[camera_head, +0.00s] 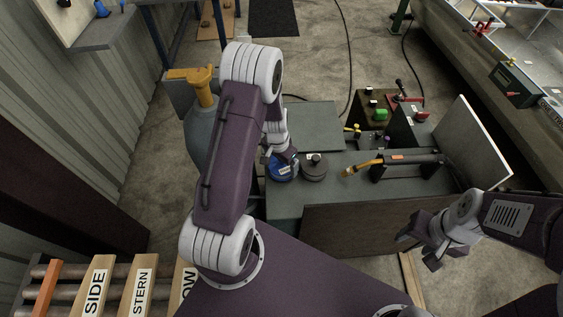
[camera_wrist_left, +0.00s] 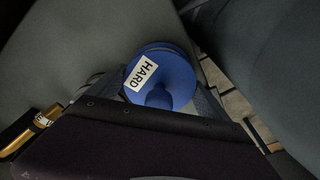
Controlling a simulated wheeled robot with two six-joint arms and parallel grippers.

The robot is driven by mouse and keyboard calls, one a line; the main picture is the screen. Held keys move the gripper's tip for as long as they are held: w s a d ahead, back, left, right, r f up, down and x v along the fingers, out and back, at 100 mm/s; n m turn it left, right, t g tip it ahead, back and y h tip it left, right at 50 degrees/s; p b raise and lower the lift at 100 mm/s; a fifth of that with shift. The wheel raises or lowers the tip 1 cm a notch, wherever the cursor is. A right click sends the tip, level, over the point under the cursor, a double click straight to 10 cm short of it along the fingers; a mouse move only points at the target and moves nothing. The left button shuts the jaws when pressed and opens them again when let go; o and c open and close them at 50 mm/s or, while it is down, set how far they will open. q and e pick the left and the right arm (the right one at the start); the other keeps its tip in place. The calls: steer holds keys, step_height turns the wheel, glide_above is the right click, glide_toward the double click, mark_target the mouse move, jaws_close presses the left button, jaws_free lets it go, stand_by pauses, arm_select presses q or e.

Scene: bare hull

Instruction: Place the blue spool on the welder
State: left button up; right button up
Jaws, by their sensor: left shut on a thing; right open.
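The blue spool (camera_head: 281,168) has a white label, which reads HARD in the left wrist view (camera_wrist_left: 174,70). My left gripper (camera_head: 280,157) is shut on it, at the left part of the grey-green bench top (camera_head: 287,202). The head view does not show clearly whether the spool touches that surface. A dark grey spool (camera_head: 314,171) stands just to its right. My right gripper (camera_head: 422,243) is open and empty, in front of the bench at the right. I cannot tell for certain which item is the welder.
Behind are a box with green and red items (camera_head: 382,114) and a grey-green flat top (camera_head: 312,122). A grey gas bottle (camera_head: 199,130) stands left.

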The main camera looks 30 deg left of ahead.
arm_select(q)
steer(key=shift+f+b, duration=0.5)
stand_by(0.3)
steer(key=o, duration=1.7)
steer(key=shift+s+a+r, duration=0.1)
steer(key=shift+s+r, duration=0.1)
steer(key=shift+r, duration=1.3)
steer(key=shift+s+r, duration=0.15)
steer(key=shift+r, duration=1.4)
steer(key=shift+s+a+r, duration=0.1)
steer(key=shift+s+r, duration=0.1)
steer(key=shift+r, duration=1.3)
